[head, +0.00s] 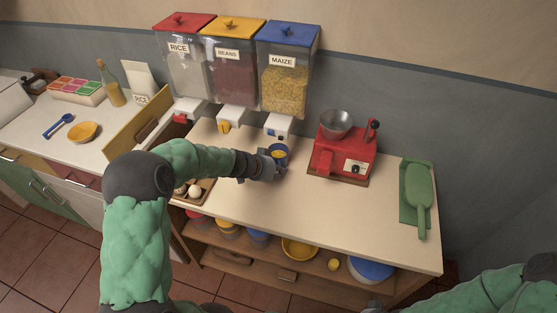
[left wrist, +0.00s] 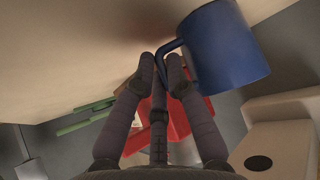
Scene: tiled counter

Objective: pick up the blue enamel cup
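The blue enamel cup (head: 278,152) stands upright on the counter below the maize dispenser's spout, with something yellow showing inside its rim. In the left wrist view the cup (left wrist: 225,48) is large at the upper right, its handle toward my fingers. My left gripper (head: 270,168) is at the cup's near side. In the left wrist view its fingertips (left wrist: 161,60) lie close together on both sides of the handle. I cannot tell whether the cup is clear of the counter. Of my right gripper only a dark part (head: 375,306) shows at the bottom edge.
A red grinder (head: 344,150) with a metal bowl stands right of the cup. Rice, beans and maize dispensers (head: 285,80) hang above. Eggs in a tray (head: 195,190) lie under my left arm. A green scoop (head: 418,195) lies at the right; the counter's front middle is clear.

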